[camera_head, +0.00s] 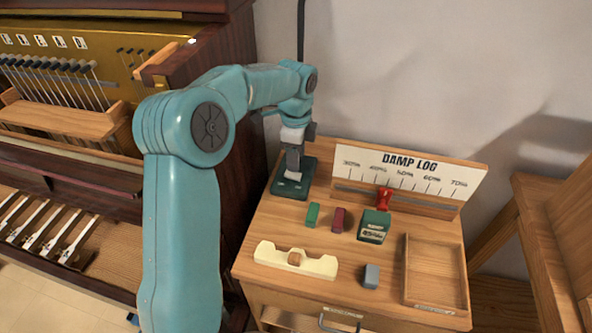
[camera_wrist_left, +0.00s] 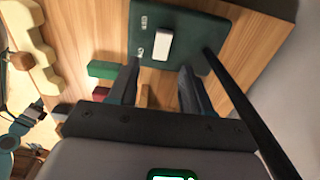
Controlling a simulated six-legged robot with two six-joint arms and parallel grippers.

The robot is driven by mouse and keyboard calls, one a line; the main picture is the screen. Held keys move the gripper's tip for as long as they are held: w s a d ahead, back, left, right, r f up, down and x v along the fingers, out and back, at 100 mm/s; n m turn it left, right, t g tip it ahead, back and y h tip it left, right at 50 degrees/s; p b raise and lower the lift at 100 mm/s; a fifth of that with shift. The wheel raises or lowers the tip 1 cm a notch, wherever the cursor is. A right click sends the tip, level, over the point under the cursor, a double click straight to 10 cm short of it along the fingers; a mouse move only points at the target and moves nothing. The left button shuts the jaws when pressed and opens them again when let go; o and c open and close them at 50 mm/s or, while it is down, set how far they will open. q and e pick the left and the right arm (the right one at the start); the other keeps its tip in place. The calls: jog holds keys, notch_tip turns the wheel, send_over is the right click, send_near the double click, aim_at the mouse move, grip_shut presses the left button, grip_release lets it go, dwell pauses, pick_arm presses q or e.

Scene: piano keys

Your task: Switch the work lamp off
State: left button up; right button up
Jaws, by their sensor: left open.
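The work lamp's dark green base (camera_head: 289,188) stands at the back left of the wooden cabinet top, with a black pole (camera_head: 300,28) rising behind my arm. In the left wrist view the base (camera_wrist_left: 205,58) carries a pale rocker switch (camera_wrist_left: 163,44) with small white lettering beside it, too small to read. My left gripper (camera_head: 294,172) points down over the base. In the left wrist view its two dark fingers (camera_wrist_left: 158,82) are apart and empty, with the switch just beyond the gap between them. I cannot tell if they touch the base. The lamp's head is out of view.
The lamp's pole (camera_wrist_left: 245,105) runs close beside one finger. Green (camera_head: 312,214) and dark red (camera_head: 338,220) blocks, a green box (camera_head: 374,226), a cream rest (camera_head: 272,256) and a grey block (camera_head: 371,276) lie nearby. A piano (camera_head: 190,70) stands left; a damp log board (camera_head: 410,172) stands behind.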

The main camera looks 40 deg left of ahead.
aim_at(295, 174)
pick_arm(q)
notch_tip(295, 174, down, 6)
jog(key=shift+r, duration=0.15)
grip_shut()
jog(key=shift+s+a+r+t+h, duration=0.1)
jog(key=shift+a+t+h, duration=0.25)
jog(key=shift+h, duration=0.35)
jog(key=shift+a+t+h+b, duration=0.15)
jog(key=shift+t+h+b, duration=0.4)
jog(key=shift+h, duration=0.45)
grip_release()
